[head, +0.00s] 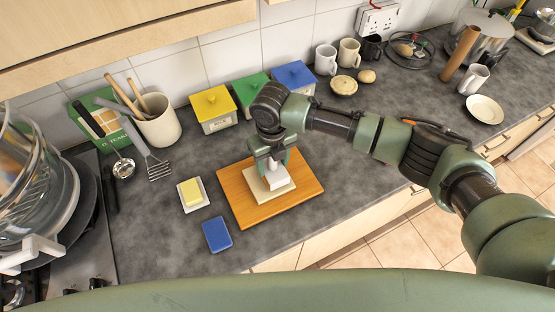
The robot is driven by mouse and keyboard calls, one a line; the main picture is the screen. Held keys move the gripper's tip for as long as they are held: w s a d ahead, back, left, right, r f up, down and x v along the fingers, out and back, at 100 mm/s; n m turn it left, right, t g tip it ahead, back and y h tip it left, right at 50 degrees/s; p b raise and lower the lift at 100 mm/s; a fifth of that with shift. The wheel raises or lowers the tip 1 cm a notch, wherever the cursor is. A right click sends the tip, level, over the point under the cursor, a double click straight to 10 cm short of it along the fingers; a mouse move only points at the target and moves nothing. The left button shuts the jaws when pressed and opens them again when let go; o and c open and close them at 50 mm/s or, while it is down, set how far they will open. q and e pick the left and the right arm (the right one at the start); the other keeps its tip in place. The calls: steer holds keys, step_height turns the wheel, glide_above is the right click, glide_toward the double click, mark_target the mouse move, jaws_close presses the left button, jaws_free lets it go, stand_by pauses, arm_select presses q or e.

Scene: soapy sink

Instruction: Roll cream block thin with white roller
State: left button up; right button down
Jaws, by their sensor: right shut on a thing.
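A cream block (258,190), low and flat-looking, lies on the wooden board (304,191) on the counter. My right gripper (273,164) points down over the board and is shut on a white piece (281,180), which I take for the white roller. The white piece is over the cream block and hides part of it; I cannot tell whether the two touch. The fingertips are small and partly hidden by the gripper body. My left gripper is not in view.
A yellow block on a white dish (204,204) and a blue sponge-like block (217,234) lie left of the board. Yellow (212,111), green (246,94) and blue (295,77) boxes stand behind. A utensil pot (160,125) is back left. Counter right of the board is clear.

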mark_target(263, 184)
steer(key=shift+s+a+f, duration=0.2)
steer(key=shift+s+a, duration=0.35)
steer(key=shift+a, duration=0.3)
steer(key=shift+s+a+f, duration=0.2)
steer(key=shift+s+a, duration=0.3)
steer(key=shift+a, duration=0.35)
steer(key=shift+s+a, duration=0.3)
steer(key=shift+a, duration=0.25)
steer(key=shift+s+a, duration=0.25)
steer(key=shift+a, duration=0.3)
steer(key=shift+w+d+r, duration=0.1)
steer(key=shift+w+d, duration=0.15)
steer(key=shift+d, duration=0.4)
steer(key=shift+w+d, duration=0.2)
steer(key=shift+d, duration=0.45)
steer(key=shift+w+d+r, duration=0.15)
steer(key=shift+w+d, duration=0.3)
steer(key=shift+d, duration=0.4)
steer(key=shift+w+d+r, duration=0.1)
steer(key=shift+w+d, duration=0.35)
steer(key=shift+d, duration=0.4)
steer(key=shift+w+d+f, duration=0.1)
steer(key=shift+w+d, duration=0.3)
steer(key=shift+d, duration=0.3)
steer(key=shift+w+d, duration=0.4)
steer(key=shift+d, duration=0.25)
steer(key=shift+w+a+r, duration=0.1)
steer(key=shift+w+r, duration=0.05)
steer(key=shift+r, duration=3.35)
